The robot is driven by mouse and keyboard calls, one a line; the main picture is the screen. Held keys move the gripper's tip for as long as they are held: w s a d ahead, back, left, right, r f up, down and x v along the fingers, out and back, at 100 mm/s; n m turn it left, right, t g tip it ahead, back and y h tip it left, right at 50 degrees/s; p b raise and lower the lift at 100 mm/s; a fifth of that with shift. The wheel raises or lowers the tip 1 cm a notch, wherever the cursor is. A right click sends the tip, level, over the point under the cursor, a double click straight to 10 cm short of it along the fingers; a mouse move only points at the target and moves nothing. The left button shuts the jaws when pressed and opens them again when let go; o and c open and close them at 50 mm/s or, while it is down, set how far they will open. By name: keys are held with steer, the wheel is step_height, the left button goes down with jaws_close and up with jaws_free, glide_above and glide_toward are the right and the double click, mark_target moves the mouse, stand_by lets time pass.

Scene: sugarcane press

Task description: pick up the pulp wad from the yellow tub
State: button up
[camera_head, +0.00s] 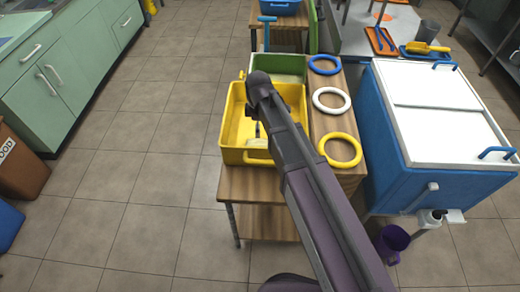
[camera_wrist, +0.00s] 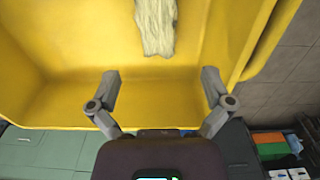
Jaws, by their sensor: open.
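The yellow tub (camera_head: 234,125) stands on a wooden table in the head view. Its wall and floor fill much of the wrist view (camera_wrist: 60,55). The pulp wad (camera_wrist: 156,28) is a pale, cream, fibrous lump lying in the tub, at the top of the wrist view and cut off by its edge. My gripper (camera_wrist: 160,80) is open and empty, its two fingers wide apart. The wad is ahead of the fingertips, roughly centred between them, and not between the fingers. In the head view my arm reaches over the tub and hides part of its inside.
A green tub (camera_head: 290,65) stands behind the yellow one. Blue (camera_head: 324,71), white (camera_head: 344,107) and yellow (camera_head: 356,153) rings lie on the wooden table (camera_head: 320,125) to the right. A blue cooler (camera_head: 384,150) with a white lid stands further right. Open floor lies left.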

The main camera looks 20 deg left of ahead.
mark_target(259, 144)
steer(key=shift+f+b, duration=2.15)
steer(key=shift+f, duration=0.3)
steer(key=shift+w+d+f+b, duration=0.1)
steer(key=shift+w+f+b, duration=0.05)
steer(key=shift+f+b, duration=1.15)
steer(key=shift+w+d+f+b, duration=0.1)
steer(key=shift+f+b, duration=1.2)
steer(key=shift+a, duration=0.1)
steer(key=c, duration=1)
